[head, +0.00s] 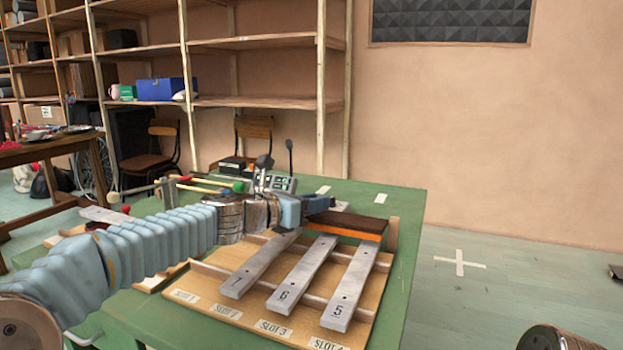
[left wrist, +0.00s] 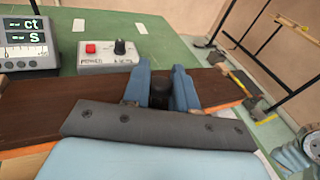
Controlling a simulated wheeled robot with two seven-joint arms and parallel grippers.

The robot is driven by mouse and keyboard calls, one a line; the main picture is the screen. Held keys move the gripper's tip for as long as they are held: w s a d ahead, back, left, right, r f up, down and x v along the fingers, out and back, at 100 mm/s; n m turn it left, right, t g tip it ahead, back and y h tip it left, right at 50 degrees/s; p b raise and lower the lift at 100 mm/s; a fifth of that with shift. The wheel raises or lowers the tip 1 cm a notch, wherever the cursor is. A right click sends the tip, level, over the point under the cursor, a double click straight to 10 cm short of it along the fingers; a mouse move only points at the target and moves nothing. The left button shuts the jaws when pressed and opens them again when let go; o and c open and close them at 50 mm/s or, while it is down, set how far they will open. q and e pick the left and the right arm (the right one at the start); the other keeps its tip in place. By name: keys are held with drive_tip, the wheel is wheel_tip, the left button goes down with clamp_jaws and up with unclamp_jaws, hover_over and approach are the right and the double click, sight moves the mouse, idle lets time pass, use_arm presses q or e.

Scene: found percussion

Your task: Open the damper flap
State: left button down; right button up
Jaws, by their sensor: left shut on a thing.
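The damper flap (head: 352,222) is a dark brown board with an orange underside edge, lying across the far ends of the metal bars in the head view. It also spans the left wrist view (left wrist: 60,108). My left gripper (head: 322,204) reaches over it from the left. In the left wrist view its two blue fingers (left wrist: 161,88) stand on either side of a black knob (left wrist: 160,97) on the board, shut on it. The gripper hides part of the flap in the head view. The flap looks close to flat. My right gripper is not in view.
Grey bars marked 7 (head: 258,266), 6 (head: 302,274) and 5 (head: 350,285) lie on a wooden frame with slot labels. Behind stand a display unit (left wrist: 28,40) and a small box with a red button (left wrist: 108,52). Mallets (head: 212,183) lie left of my wrist.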

use_arm(q)
drive_tip(key=r+p, duration=0.1)
drive_tip(key=p, duration=0.1)
drive_tip(key=r+g+p, duration=0.1)
drive_tip(key=p, duration=0.2)
drive_tip(key=shift+w+d+y, duration=0.15)
drive_tip(key=shift+w+y, duration=0.15)
drive_tip(key=shift+w, duration=0.05)
drive_tip(key=shift+w+d+n+g+y+p, duration=0.1)
drive_tip(key=shift+w+n+g+y+p, duration=0.1)
drive_tip(key=shift+n+g+y+p, duration=0.4)
drive_tip(key=shift+w+f+g, duration=0.1)
drive_tip(key=shift+w+g, duration=0.15)
drive_tip(key=shift+g, duration=0.05)
drive_tip(key=shift+w+d+g, duration=0.1)
drive_tip(key=shift+w+g, duration=0.2)
drive_tip(key=shift+g, duration=0.2)
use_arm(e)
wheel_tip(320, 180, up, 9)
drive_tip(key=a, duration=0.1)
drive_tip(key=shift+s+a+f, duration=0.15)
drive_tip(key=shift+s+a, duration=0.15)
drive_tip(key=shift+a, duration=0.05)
use_arm(q)
drive_tip(key=shift+r+y, duration=0.25)
drive_tip(key=shift+y, duration=0.05)
